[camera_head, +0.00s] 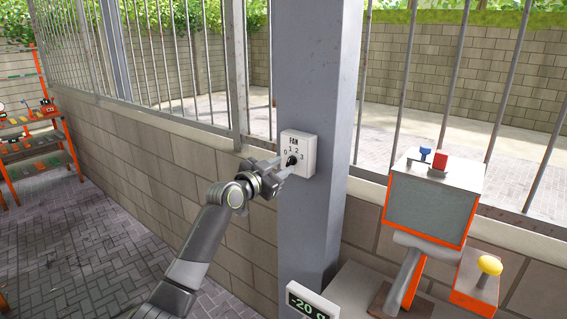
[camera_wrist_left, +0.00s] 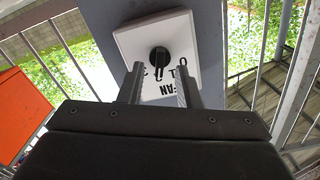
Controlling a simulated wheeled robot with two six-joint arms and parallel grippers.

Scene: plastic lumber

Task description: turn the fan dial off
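The fan dial is a black knob (camera_head: 292,161) on a white box (camera_head: 309,150) marked FAN and 0 to 3, fixed to a grey post. The left wrist view shows the knob (camera_wrist_left: 159,57) and the white box (camera_wrist_left: 130,42) upside down. The knob's narrow end points down toward the numbers there; the exact number is partly hidden. My left gripper (camera_head: 283,168) is at the box in the head view. In the left wrist view its two fingers (camera_wrist_left: 158,86) are spread apart, with the knob beyond and between them, not clasped. My right gripper is not in view.
The grey post (camera_head: 318,80) stands before a block wall with metal bars. To the right is a grey and orange machine (camera_head: 432,205) with a yellow knob (camera_head: 489,265). A display (camera_head: 310,301) reading about -20 is below. An orange shelf (camera_head: 38,140) stands far left.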

